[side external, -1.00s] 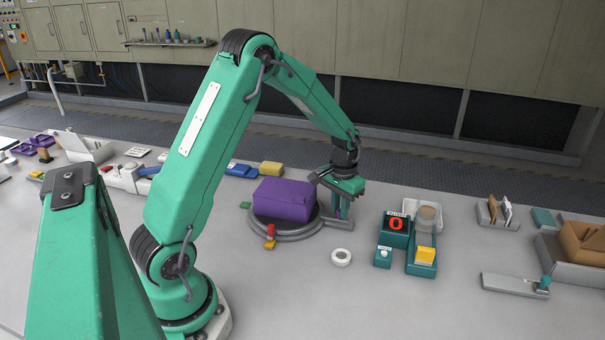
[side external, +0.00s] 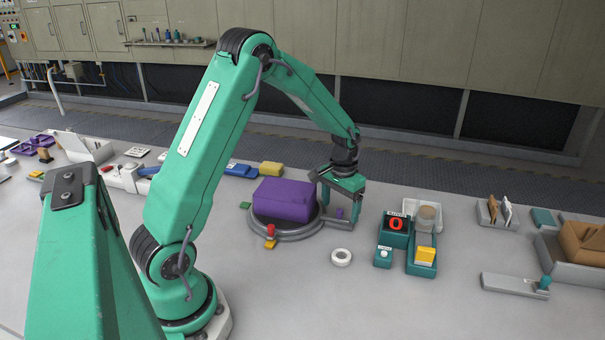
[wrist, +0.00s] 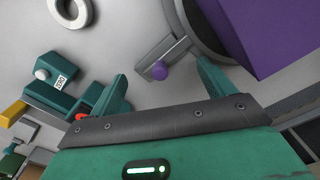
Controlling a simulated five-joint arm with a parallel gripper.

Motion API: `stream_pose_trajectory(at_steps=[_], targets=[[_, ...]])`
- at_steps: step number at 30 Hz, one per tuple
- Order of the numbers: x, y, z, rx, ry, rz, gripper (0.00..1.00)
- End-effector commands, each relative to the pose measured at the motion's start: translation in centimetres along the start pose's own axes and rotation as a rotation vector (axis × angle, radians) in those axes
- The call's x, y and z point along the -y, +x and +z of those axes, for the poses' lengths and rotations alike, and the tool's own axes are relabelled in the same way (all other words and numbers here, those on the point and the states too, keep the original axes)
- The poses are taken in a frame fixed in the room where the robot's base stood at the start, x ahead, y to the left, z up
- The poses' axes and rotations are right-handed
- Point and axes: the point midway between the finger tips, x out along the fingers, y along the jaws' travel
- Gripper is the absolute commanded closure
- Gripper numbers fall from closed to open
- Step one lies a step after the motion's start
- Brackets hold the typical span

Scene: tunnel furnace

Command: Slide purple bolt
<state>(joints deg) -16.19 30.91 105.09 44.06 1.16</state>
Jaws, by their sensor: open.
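The purple bolt (side external: 339,213) is a small purple knob on a grey bar at the right side of the round turntable (side external: 285,234). In the wrist view the round end of the bolt (wrist: 159,70) shows between my two fingers, nearer the right one. A large purple block (side external: 284,199) sits on the turntable, left of my gripper. My gripper (side external: 340,208) is open and empty, pointing down with a finger on either side of the bolt. In the wrist view my gripper (wrist: 165,88) shows its fingers spread wide, apart from the bolt. Contact cannot be told in the side view.
A white ring (side external: 341,257) lies in front of the turntable. A teal device with a red 0 display (side external: 396,224) stands to the right, with a yellow block (side external: 425,254) beside it. A red knob (side external: 270,231) is at the turntable's front.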

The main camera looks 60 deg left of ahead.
Motion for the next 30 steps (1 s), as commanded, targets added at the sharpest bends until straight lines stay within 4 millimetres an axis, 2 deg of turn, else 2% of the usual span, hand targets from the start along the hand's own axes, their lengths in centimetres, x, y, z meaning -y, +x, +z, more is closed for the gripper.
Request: stream_pose_trajectory(at_steps=[21,30], targets=[[0.0,-5.9,-0.1,-0.003,0.0,0.0,0.18],[0.0,-6.5,0.0,-0.001,0.0,0.0,0.18]])
